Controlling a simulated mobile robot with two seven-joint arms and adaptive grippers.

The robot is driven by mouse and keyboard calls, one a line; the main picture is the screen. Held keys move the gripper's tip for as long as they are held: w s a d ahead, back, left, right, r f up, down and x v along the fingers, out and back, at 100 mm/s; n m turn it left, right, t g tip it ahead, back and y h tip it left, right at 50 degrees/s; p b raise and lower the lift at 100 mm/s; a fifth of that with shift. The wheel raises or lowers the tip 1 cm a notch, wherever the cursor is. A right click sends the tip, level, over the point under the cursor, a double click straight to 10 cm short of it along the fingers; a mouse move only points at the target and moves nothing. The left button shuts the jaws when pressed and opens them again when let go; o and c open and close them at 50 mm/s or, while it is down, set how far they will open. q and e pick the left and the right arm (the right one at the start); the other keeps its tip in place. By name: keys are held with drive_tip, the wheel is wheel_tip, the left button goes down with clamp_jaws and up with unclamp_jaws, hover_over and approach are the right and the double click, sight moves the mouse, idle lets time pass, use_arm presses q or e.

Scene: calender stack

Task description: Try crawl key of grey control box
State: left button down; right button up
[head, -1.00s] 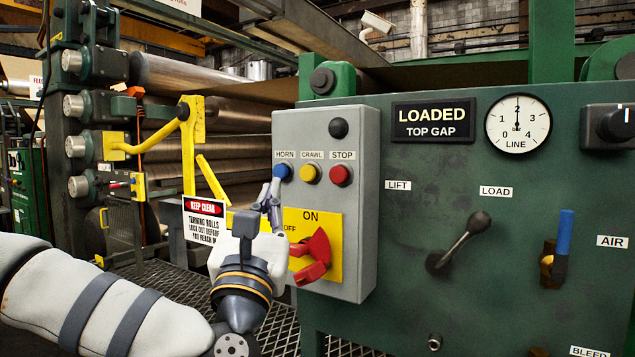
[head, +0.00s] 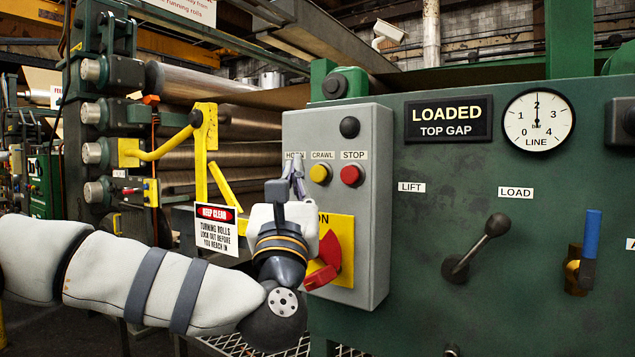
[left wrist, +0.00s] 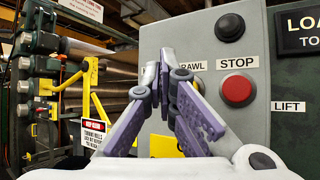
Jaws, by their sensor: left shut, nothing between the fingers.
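The grey control box (head: 372,240) stands upright on the green panel. Its yellow CRAWL key (head: 320,174) sits left of the red STOP key (head: 352,175). My left gripper (head: 294,162) is shut and empty, fingers pointing up in front of the box's left part. It covers the HORN key and part of its label. In the head view its tips are just left of the CRAWL key; I cannot tell whether they touch the box. My right gripper is not in view.
A red rotary switch (head: 326,262) on a yellow plate sits low on the box, close to my left wrist. A black knob (head: 349,127) is above the keys. Rolls (head: 235,125), a yellow bar (head: 206,150) and a warning sign (head: 217,229) stand left. A lever (head: 478,246) is right.

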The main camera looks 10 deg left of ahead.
sight(319, 174)
use_arm(q)
drive_tip(key=w, duration=0.1)
drive_tip(key=w+d+b, duration=0.1)
drive_tip(key=shift+w+r, duration=0.1)
drive_tip(key=shift+w, duration=0.3)
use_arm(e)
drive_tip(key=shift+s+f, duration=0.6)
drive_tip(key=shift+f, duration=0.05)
use_arm(q)
drive_tip(key=shift+w, duration=0.1)
idle(0.4)
drive_tip(key=shift+w+d, duration=0.2)
drive_tip(key=shift+w, duration=0.15)
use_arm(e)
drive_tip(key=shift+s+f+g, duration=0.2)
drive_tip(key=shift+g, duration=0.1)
